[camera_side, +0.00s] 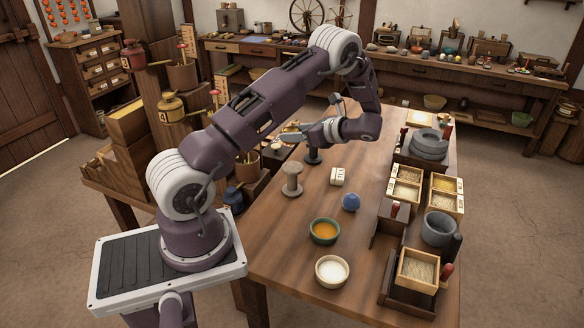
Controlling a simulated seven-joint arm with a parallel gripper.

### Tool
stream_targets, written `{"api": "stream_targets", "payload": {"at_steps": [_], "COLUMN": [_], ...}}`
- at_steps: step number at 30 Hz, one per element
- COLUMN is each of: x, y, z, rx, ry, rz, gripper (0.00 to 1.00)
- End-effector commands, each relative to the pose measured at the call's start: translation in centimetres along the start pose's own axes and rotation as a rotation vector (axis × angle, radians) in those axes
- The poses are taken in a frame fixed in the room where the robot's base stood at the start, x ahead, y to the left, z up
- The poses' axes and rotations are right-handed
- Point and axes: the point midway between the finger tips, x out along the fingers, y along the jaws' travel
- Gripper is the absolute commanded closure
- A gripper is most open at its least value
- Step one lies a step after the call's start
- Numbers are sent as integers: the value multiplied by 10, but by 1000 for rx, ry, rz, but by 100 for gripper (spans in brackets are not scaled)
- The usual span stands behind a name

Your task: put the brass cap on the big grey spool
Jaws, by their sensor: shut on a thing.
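My gripper (287,136) is beyond and above the spool, pointing left in the picture. It is shut on a small brass-toned thing that looks like the brass cap (280,139); its outline is small and partly hidden by the fingers. The cap is apart from the spool. A dark spool-shaped stand (313,157) stands just below my gripper.
A cream block (337,176), a blue knob-like thing (351,202), a green bowl of orange stuff (325,231) and a white-filled bowl (332,271) stand near the spool. The front left tabletop is clear.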

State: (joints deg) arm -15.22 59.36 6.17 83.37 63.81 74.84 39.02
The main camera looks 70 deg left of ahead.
Motion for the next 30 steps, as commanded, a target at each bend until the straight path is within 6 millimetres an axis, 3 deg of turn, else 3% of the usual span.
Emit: {"api": "stream_targets", "payload": {"at_steps": [2,6,15,27,28,30], "x": [1,14,34,38,38,38], "y": [-4,-5,-4,-4,-4,-4], "z": [-4,-35,-84,-92,-92,-92], "rx": [-1,3,1,0,0,0], "ry": [-1,-2,-2,-3,-3,-2], "rz": [8,10,9,7,7,7], "gripper": [93,93,93,93,51,37]}}
